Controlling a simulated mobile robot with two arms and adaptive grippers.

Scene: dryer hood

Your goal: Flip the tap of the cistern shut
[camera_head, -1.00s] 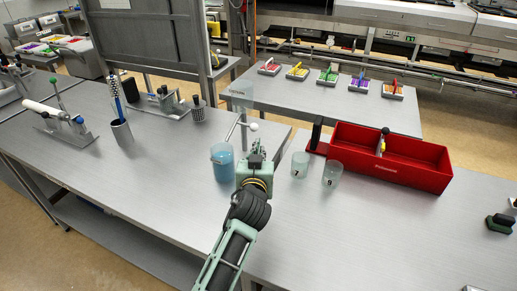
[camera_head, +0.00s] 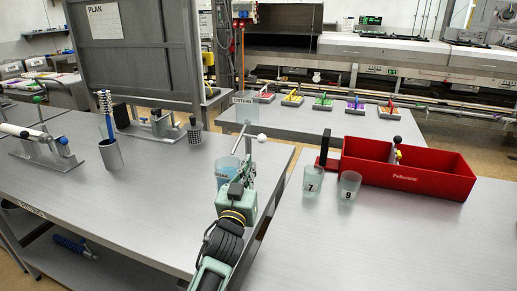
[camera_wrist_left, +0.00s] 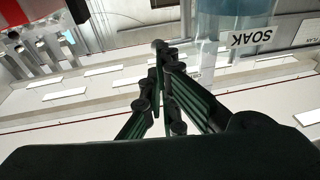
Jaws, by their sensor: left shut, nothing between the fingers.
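The cistern (camera_head: 243,98) is a clear tank with a name label, at the far edge of the long grey table. Below it a thin pale rod with a white ball end, apparently the tap lever (camera_head: 261,138), sticks out to the right. A clear beaker (camera_head: 222,172) of blue liquid stands under it; the left wrist view shows its SOAK label (camera_wrist_left: 252,38), upside down. My left gripper (camera_head: 246,150) is shut and empty, just left of and below the ball, partly in front of the beaker. I cannot tell whether it touches the lever. Its closed fingertips (camera_wrist_left: 160,47) show in the wrist view.
Two cups marked 7 (camera_head: 313,182) and 9 (camera_head: 348,187) stand right of my arm, near a red box (camera_head: 420,182). A pen holder (camera_head: 111,155) and a mesh cup (camera_head: 194,133) stand left. The table between holder and beaker is clear.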

